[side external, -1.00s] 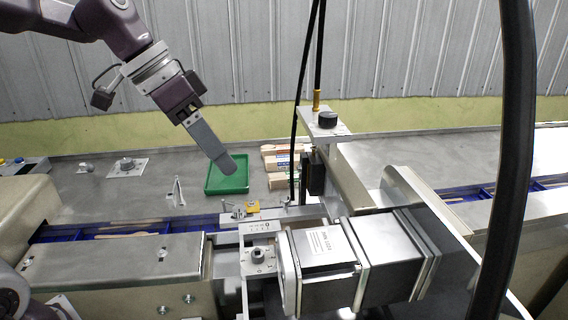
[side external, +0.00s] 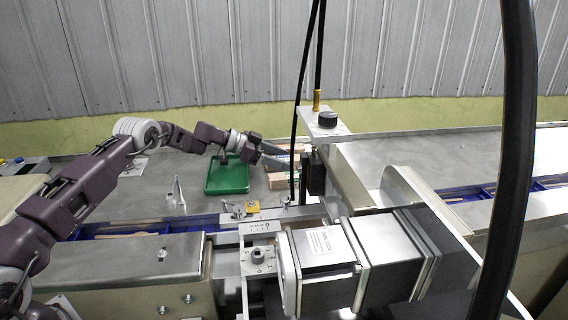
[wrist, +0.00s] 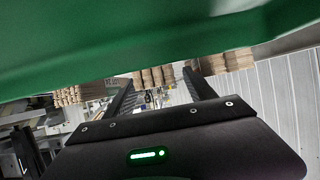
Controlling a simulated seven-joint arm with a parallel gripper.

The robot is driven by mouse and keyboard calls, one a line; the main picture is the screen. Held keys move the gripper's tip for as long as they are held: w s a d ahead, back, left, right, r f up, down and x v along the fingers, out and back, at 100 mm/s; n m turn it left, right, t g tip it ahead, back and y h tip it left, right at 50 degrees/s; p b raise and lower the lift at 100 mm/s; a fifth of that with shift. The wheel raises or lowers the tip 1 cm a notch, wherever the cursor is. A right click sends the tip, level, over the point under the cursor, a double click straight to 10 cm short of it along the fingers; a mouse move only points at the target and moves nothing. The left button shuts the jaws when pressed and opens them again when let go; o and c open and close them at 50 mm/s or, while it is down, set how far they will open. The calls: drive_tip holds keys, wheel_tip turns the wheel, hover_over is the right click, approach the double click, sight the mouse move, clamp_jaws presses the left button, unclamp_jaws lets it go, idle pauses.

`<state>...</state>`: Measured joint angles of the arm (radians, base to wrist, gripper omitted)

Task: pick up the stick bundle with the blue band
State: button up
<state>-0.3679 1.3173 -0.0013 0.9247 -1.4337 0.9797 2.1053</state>
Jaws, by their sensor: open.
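Light wooden stick bundles lie just right of the green tray in the side view, partly behind my gripper (side external: 284,164). The far bundle (side external: 283,147) and a near bundle (side external: 268,184) show in part. The blue band cannot be made out now; my gripper covers that area. In the wrist view, my gripper (wrist: 160,90) is open, its two dark fingers apart with nothing held. Stick bundles show beyond it at the left (wrist: 70,95), middle (wrist: 155,77) and right (wrist: 228,61); their bands cannot be told.
The green tray (side external: 226,180) lies under and beside my wrist; a green surface (wrist: 120,40) fills the top of the wrist view. A machine bracket (side external: 315,172) and black cable (side external: 294,130) stand close right of the bundles. The metal table (side external: 110,190) at left is mostly clear.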

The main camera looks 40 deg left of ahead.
drive_tip(key=shift+w+d+f, duration=0.2)
drive_tip(key=shift+w+d, duration=0.1)
clamp_jaws()
